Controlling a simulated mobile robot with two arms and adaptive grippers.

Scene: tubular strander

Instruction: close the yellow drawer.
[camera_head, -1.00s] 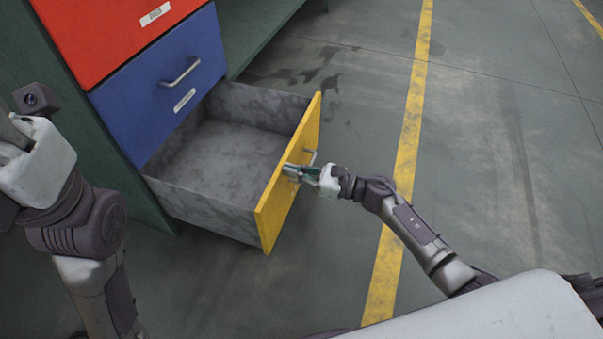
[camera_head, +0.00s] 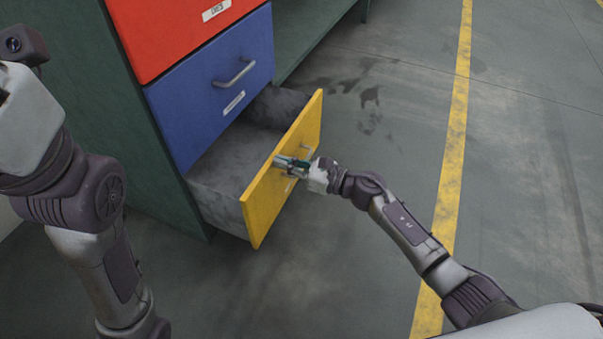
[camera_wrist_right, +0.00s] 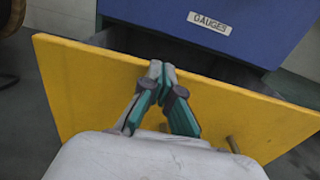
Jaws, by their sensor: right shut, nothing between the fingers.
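The yellow drawer (camera_head: 284,172) is the lowest of the cabinet and is partly open, with its grey, empty-looking inside showing behind the yellow front. My right gripper (camera_head: 281,161) is shut and empty, with its fingertips at the outer face of the yellow front. In the right wrist view the shut fingertips (camera_wrist_right: 161,68) lie against or very close to the yellow front (camera_wrist_right: 90,90), near its upper edge. The drawer's handle is partly hidden by the gripper. My left arm shows at the left; its fingers are out of view.
Above the yellow drawer are a closed blue drawer (camera_head: 205,95) with a metal handle and a closed red drawer (camera_head: 170,30). The green cabinet side (camera_head: 95,110) stands to the left. The floor to the right is clear, with a yellow line (camera_head: 456,130).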

